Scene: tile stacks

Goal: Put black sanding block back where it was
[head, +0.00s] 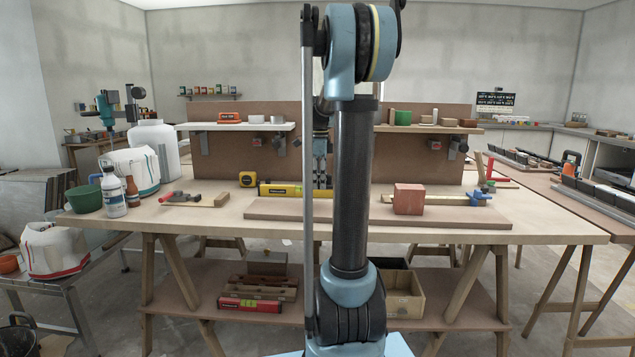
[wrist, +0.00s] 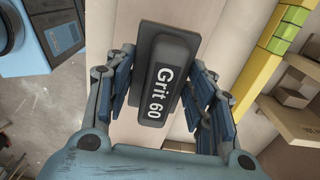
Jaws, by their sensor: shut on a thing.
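The black sanding block (wrist: 165,80), marked "Grit 60", is between the fingers of my gripper (wrist: 163,88) in the wrist view. The fingers are shut on its two long sides, and its label faces the camera. Pale wood lies beneath it; I cannot tell whether the block touches that wood. In the head view my gripper (head: 320,165) is mostly hidden behind my arm, in front of the back panel and near the yellow level. The block cannot be made out there.
A yellow level (head: 290,189) lies on the workbench (head: 160,219), close beside the block in the wrist view (wrist: 262,55). A reddish block (head: 408,199) sits on a board at right. The left shelf (head: 190,127) holds an orange item; the right shelf (head: 440,129) holds several small things.

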